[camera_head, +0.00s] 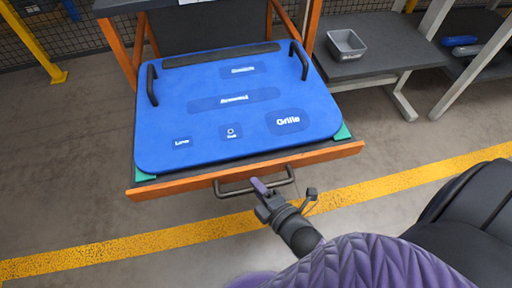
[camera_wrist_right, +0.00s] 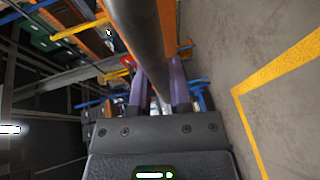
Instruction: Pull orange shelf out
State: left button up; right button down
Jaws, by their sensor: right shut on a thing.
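The orange shelf (camera_head: 250,170) stands in front of me, with a dark bar handle (camera_head: 231,191) along its front edge. A blue tray (camera_head: 207,101) with labelled recesses and two dark side handles lies on the shelf. My right gripper (camera_head: 262,187) is at the middle of the bar handle, shut on it. In the right wrist view the dark bar (camera_wrist_right: 138,40) runs between the purple fingers (camera_wrist_right: 158,92). Part of the handle is hidden behind the gripper. My left gripper is not in view.
A grey bin (camera_head: 346,44) sits on a dark side table (camera_head: 385,50) at the right. A yellow line (camera_head: 140,243) crosses the floor in front of the shelf. A yellow post (camera_head: 38,45) stands at the left. The floor left of the shelf is clear.

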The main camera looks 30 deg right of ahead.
jog(key=shift+s+a, duration=0.2)
jog(key=shift+s, duration=0.6)
jog(key=c, duration=0.7)
grip_release()
jog(key=shift+o, duration=0.6)
